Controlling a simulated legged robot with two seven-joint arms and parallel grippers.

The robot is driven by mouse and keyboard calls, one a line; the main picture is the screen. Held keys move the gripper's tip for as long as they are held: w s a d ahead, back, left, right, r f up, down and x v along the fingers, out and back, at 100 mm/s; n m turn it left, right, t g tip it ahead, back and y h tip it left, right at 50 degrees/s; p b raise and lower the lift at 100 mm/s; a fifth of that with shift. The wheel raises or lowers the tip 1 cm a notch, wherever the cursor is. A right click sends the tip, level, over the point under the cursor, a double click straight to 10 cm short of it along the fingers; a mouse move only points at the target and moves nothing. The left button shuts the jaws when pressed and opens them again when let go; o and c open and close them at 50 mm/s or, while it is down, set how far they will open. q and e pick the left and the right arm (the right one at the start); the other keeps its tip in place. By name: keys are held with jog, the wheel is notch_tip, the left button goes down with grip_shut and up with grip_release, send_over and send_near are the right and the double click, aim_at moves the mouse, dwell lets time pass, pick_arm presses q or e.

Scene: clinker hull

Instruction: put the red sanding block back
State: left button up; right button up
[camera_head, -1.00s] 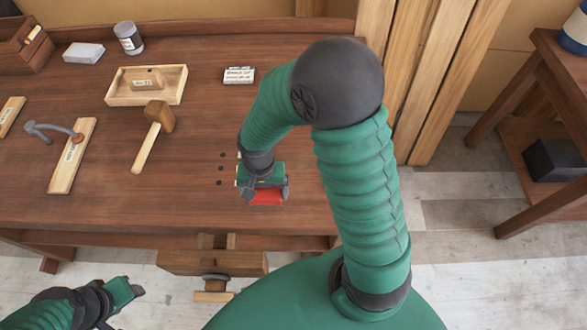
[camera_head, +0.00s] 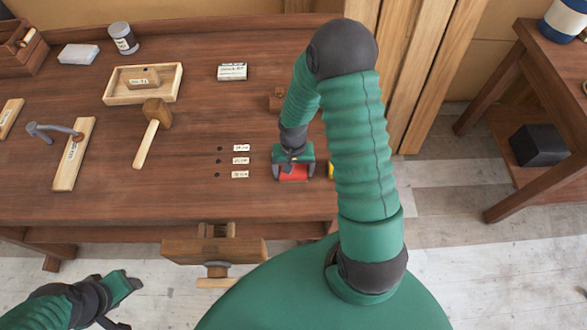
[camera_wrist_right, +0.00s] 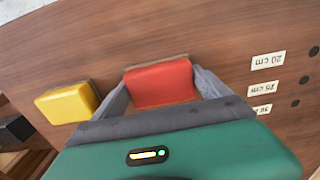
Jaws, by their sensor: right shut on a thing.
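The red sanding block (camera_head: 293,174) is between the fingers of my right gripper (camera_head: 293,171), which is shut on it over the right part of the workbench. In the right wrist view the red block (camera_wrist_right: 160,84) sits between both grey fingers of the gripper (camera_wrist_right: 163,88). I cannot tell whether the block touches the bench top. A yellow block (camera_wrist_right: 68,103) lies to its left in the wrist view; a sliver of it shows beside my right arm in the head view (camera_head: 331,170). My left gripper (camera_head: 128,287) is at the lower left, away from the bench; its jaw state is unclear.
Labels reading 20 cm (camera_wrist_right: 268,60), 25 cm and 30 cm stand beside holes in the bench (camera_head: 110,200).

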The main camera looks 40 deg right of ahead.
jog(key=o, duration=0.8)
jog(key=shift+f, duration=0.1)
jog(key=shift+o, duration=1.1)
jog(key=shift+s+d, duration=0.15)
jog(key=shift+d, duration=0.3)
pick_arm(q)
jog(key=shift+d, duration=0.15)
pick_arm(e)
jog(key=shift+a, duration=0.25)
pick_arm(q)
jog(key=shift+d, duration=0.15)
pick_arm(e)
jog(key=shift+d, duration=0.1)
